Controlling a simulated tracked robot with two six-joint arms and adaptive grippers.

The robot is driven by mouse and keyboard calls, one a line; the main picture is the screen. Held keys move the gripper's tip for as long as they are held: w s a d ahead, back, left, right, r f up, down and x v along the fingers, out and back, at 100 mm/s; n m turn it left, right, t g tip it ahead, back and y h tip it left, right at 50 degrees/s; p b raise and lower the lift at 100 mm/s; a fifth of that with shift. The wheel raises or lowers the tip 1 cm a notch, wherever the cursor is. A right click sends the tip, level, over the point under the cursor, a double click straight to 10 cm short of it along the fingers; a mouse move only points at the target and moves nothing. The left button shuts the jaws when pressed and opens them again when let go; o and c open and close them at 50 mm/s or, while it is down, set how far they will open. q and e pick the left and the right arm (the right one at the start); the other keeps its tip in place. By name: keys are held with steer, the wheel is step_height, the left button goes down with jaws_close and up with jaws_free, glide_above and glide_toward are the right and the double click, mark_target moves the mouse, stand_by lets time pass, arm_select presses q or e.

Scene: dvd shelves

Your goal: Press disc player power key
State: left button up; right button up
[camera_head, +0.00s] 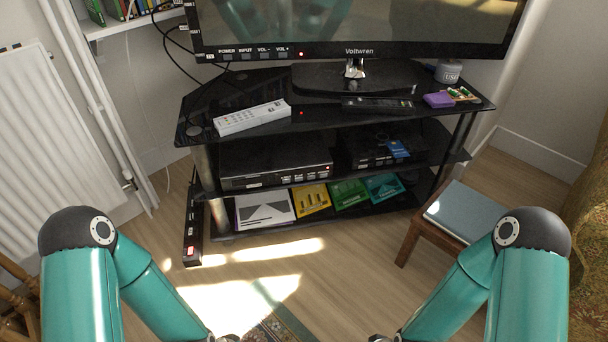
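A wide black box that looks like the disc player (268,160) sits at the left of the middle shelf of the TV stand. Its front has a row of small labelled keys (305,178) at the right and a red light near its right end. The labels are too small to read, so I cannot tell which key is power. A second black box (366,152) with a blue item on it sits to its right. My two teal arms come in at the lower left and lower right, well short of the stand. Both grippers are below the picture's bottom edge.
The black stand's glass top (225,95) bears a television (350,50), a white remote (252,117) and a dark remote (378,104). Several cases lie on the bottom shelf. A power strip (192,230) stands left, a wooden stool (450,215) right.

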jaws_close()
stand_by(0.9)
arm_select(q)
step_height(320, 180, up, 8)
steer(key=p, duration=0.7)
steer(key=shift+p, duration=0.4)
arm_select(e)
step_height(320, 180, up, 8)
steer(key=shift+f, duration=0.15)
arm_select(q)
steer(key=shift+f, duration=0.1)
arm_select(e)
steer(key=shift+s, duration=0.1)
